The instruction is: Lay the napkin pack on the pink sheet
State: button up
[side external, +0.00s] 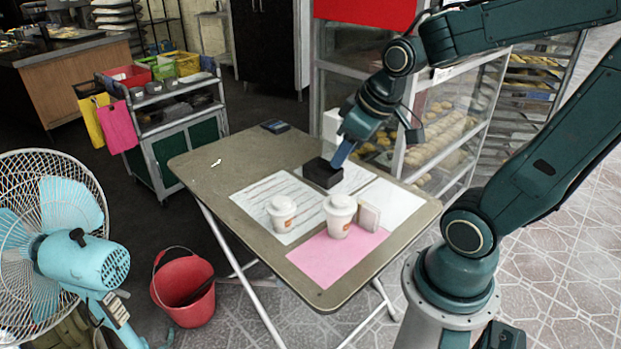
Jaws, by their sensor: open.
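The pink sheet (325,262) lies flat at the table's near corner. A pale beige pack (368,216) stands upright near its back edge, beside a lidded white cup (339,220). A black block (321,173) lies farther back, at the edge of a white sheet. I cannot tell for certain which of these two is the napkin pack. My gripper (338,164) is open, pointing down with its blue finger against or just above the black block's right side. Its other finger is hidden, and I cannot tell whether it touches the block.
A second white cup (282,213) stands on a printed sheet (268,190). A white sheet (398,200) lies at the right. A dark small object (275,127) lies at the table's (205,172) back corner. A glass display case (440,130) stands close behind my gripper.

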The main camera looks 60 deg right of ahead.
jog(key=s+a+r, duration=0.5)
jog(key=s+a, duration=0.1)
jog(key=shift+s+r+t+y, duration=0.15)
jog(key=shift+t+y, duration=0.15)
jog(key=shift+y, duration=0.1)
dwell(1.0)
